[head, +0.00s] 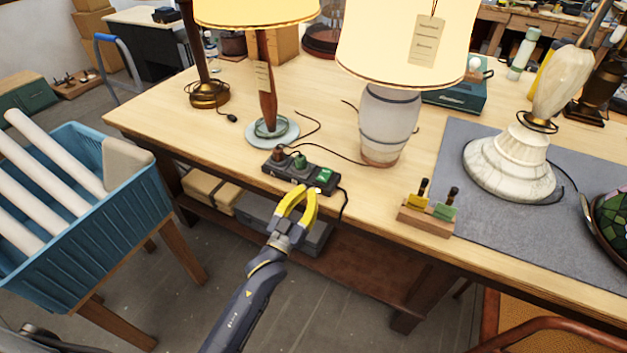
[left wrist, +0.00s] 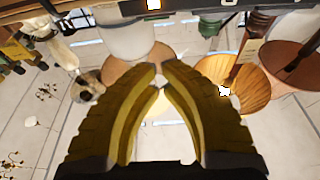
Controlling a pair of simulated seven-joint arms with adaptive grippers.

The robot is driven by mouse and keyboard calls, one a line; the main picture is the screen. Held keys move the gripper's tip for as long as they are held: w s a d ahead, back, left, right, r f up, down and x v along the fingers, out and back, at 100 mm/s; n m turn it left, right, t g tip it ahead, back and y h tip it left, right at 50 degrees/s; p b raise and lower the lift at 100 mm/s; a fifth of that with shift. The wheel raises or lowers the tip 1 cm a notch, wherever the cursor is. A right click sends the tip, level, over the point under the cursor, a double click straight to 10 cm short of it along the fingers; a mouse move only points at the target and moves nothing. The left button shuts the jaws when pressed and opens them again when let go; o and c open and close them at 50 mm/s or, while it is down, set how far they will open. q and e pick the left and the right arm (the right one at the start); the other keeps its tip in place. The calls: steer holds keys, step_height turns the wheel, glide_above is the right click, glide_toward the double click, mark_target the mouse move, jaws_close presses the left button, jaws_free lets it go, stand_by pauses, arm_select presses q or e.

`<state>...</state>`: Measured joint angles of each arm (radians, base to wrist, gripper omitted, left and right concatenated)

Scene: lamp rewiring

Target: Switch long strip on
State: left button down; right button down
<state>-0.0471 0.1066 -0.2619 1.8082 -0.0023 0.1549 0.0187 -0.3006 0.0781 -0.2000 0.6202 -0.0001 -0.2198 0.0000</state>
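The long dark power strip (head: 272,174) lies near the front edge of the wooden table in the head view. A brown plug (head: 279,153) and a green plug (head: 299,161) stand in it. A bright green switch (head: 325,175) is at its right end. My left gripper (head: 307,189) has yellow fingers with tips close together and nothing between them. In the head view they appear just in front of the strip, below the switch; contact cannot be told. The fingers also show in the left wrist view (left wrist: 160,68), with only a thin gap at the tips. My right gripper is not in view.
A white-bodied lamp (head: 388,125) stands right of the strip, a wooden-stem lamp (head: 267,85) behind it. A wooden block with two small switches (head: 427,219) sits at the front edge. A grey mat (head: 450,150) lies right. A blue bin (head: 75,215) stands left.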

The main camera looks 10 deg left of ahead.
arm_select(q)
steer(key=shift+v, duration=1)
steer(key=shift+f, duration=0.1)
steer(key=shift+w+f, duration=0.1)
steer(key=s+a+f+g+y, duration=0.2)
steer(key=f+g, duration=0.1)
steer(key=f, duration=1.2)
steer(key=s+a+f+g+y, duration=0.15)
steer(key=f+g, duration=0.25)
steer(key=f, duration=1.1)
steer(key=s+a+f+g, duration=0.3)
steer(key=s+f, duration=0.6)
steer(key=f, duration=0.4)
steer(key=s+a+f+g+y, duration=0.1)
steer(key=s+a+f+g, duration=0.1)
steer(key=s+f, duration=0.55)
steer(key=s+a+f+g+y, duration=0.1)
steer(key=s+a+f+g, duration=0.1)
steer(key=s+f, duration=0.55)
steer(key=s+a+f+g, duration=0.1)
steer(key=s+f+g, duration=0.1)
steer(key=s, duration=1.1)
steer(key=s+a+f+g, duration=0.1)
steer(key=s+f+g, duration=0.2)
steer(key=s, duration=1)
steer(key=shift+a+f+y, duration=0.15)
steer(key=shift+a+y, duration=0.1)
steer(key=shift+y, duration=0.1)
